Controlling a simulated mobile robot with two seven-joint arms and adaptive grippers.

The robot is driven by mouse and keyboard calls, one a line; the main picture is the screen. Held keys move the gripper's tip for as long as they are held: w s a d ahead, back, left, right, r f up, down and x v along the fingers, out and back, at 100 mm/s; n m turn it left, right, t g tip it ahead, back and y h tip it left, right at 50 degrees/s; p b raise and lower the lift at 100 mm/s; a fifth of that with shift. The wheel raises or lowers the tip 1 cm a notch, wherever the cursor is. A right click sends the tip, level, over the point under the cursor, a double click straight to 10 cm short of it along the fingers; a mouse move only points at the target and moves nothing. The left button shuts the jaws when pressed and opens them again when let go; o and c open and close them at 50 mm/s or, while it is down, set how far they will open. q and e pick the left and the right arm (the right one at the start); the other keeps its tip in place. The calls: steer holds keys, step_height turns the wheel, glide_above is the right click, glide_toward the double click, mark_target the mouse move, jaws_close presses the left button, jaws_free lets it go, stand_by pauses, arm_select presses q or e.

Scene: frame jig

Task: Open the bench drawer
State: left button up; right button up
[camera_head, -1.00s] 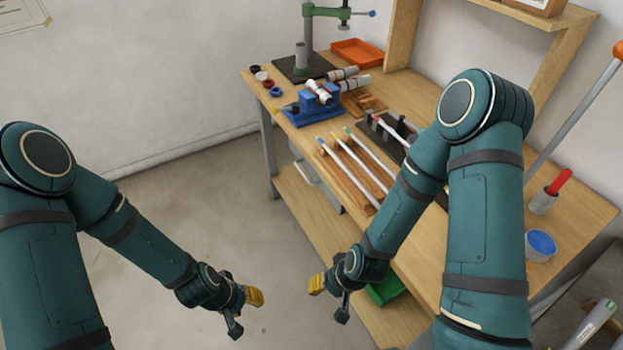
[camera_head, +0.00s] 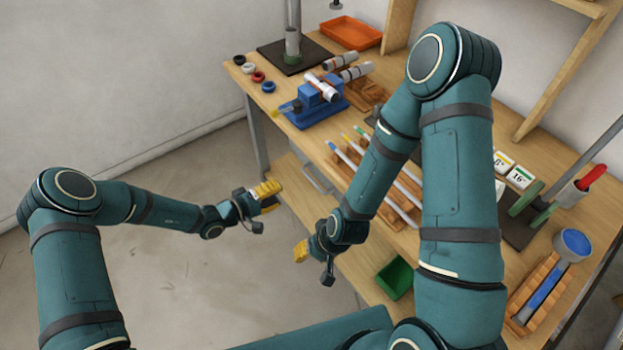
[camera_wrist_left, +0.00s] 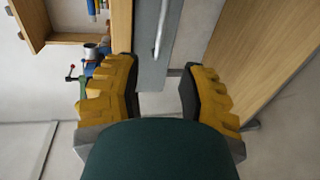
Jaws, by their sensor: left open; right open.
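The bench drawer has a grey front (camera_wrist_left: 152,72) with a pale bar handle (camera_wrist_left: 162,30), both seen in the left wrist view. In the head view the handle (camera_head: 316,180) shows small under the bench's front edge, and the drawer looks closed. My left gripper (camera_head: 267,198) is open and empty in front of the bench, apart from the handle. In the left wrist view its yellow fingers (camera_wrist_left: 160,78) stand on either side of the lower drawer front, with the handle beyond the tips. My right gripper (camera_head: 311,262) is open and empty, lower and to the right.
The wooden bench top (camera_head: 285,118) carries a blue vise (camera_head: 318,105), an orange tray (camera_head: 351,32) and several rods, partly hidden by my right arm. A green bin (camera_head: 396,277) is on the lower shelf (camera_head: 290,190). The floor left of the bench is clear.

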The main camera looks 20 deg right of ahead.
mark_target(310, 180)
arm_select(q)
steer(key=b+x, duration=0.1)
steer(key=x, duration=1.2)
steer(key=shift+d, duration=0.1)
jaws_close()
